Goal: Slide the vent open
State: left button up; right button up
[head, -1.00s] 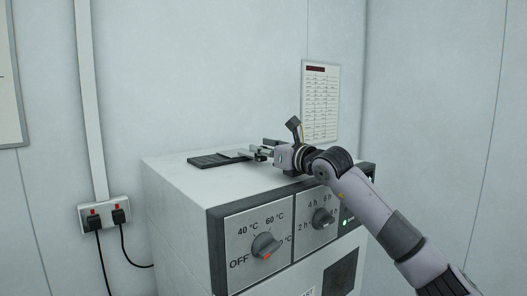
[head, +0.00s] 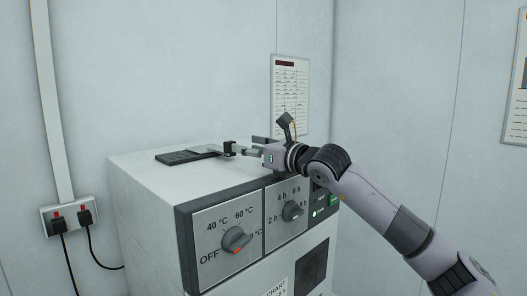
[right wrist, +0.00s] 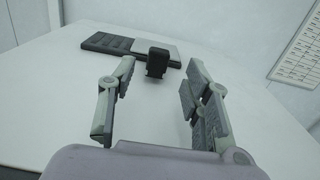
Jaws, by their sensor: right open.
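The vent is on top of the white machine: a dark slotted grille (head: 180,157) with a light grey plate beside it and an upright black knob (head: 229,148). In the right wrist view, the grille (right wrist: 108,43) shows at the left, the grey plate (right wrist: 145,47) covers the right part, and the knob (right wrist: 157,63) stands at the plate's near edge. My right gripper (head: 244,146) is open and empty just right of the knob. In the right wrist view, the knob lines up with the gap between the fingertips (right wrist: 160,72), a little beyond them. My left gripper is out of view.
The machine's front has a temperature dial (head: 236,240) and a timer dial (head: 292,211). A chart (head: 290,95) hangs on the wall behind. Plugs with cables (head: 70,218) are at the left. The machine's top (right wrist: 75,100) is otherwise clear.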

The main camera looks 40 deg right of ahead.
jog(key=shift+s+d+f, duration=0.1)
jog(key=shift+s, duration=0.85)
jog(key=shift+s+a, duration=0.35)
jog(key=shift+s, duration=0.3)
jog(key=shift+s+d, duration=0.2)
jog(key=shift+s, duration=0.3)
jog(key=shift+s+d, duration=0.15)
jog(key=shift+s, duration=0.3)
